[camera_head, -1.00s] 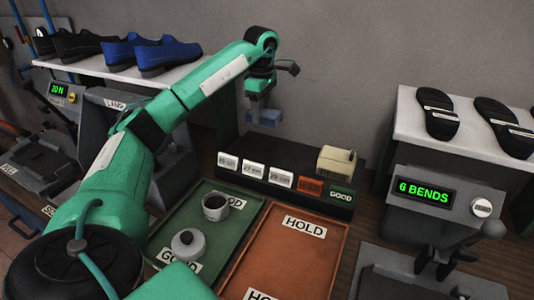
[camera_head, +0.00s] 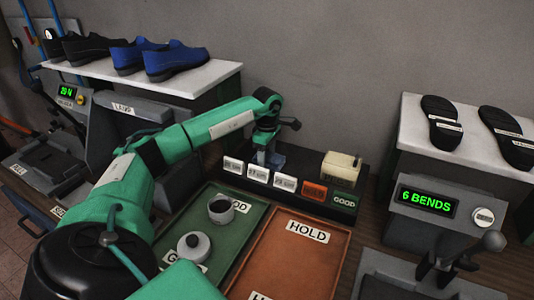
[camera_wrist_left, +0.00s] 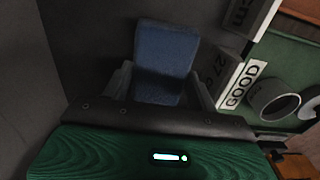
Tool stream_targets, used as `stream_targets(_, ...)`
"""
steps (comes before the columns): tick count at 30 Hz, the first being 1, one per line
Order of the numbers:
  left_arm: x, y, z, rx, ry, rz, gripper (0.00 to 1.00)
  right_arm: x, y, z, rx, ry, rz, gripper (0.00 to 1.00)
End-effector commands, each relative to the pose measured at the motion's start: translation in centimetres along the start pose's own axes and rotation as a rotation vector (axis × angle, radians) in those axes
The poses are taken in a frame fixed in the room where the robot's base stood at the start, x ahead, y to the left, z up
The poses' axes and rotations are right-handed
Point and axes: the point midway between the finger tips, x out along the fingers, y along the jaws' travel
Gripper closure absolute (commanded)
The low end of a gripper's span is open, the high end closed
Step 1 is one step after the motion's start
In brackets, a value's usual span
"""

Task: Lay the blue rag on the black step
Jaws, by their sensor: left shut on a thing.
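The blue rag (camera_head: 278,158) is between the fingers of my left gripper (camera_head: 266,158). The wrist view shows the rag (camera_wrist_left: 166,55) as a flat blue piece, with a grey finger of the left gripper (camera_wrist_left: 160,90) on each side. The gripper is shut on it, low over the left part of the black step (camera_head: 305,164), behind the white size labels. I cannot tell whether the rag touches the step. My right gripper is not in view.
A cream box (camera_head: 341,169) stands on the step's right end. A grey machine (camera_head: 425,225) stands right.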

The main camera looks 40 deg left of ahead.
Motion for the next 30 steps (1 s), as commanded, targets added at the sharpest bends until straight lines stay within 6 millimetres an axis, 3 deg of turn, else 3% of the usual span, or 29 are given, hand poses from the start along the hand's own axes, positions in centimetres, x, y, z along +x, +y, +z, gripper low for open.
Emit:
stream_targets(8, 0.3, 0.0, 0.0, 0.0, 0.0, 0.001, 0.63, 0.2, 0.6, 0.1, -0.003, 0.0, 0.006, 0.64)
stream_targets(9, 0.2, 0.0, 0.0, 0.0, 0.0, 0.001, 0.37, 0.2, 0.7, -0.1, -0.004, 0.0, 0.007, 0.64)
stream_targets(12, 0.2, 0.0, 0.0, 0.0, 0.0, 0.001, 0.19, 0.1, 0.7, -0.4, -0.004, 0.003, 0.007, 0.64)
stream_targets(23, -0.3, 0.0, 0.0, 0.0, 0.0, 0.002, 0.19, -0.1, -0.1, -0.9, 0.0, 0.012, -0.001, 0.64)
stream_targets(30, -4.2, 0.1, 0.0, 0.001, -0.001, 0.006, 0.19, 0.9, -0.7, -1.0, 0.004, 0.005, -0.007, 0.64)
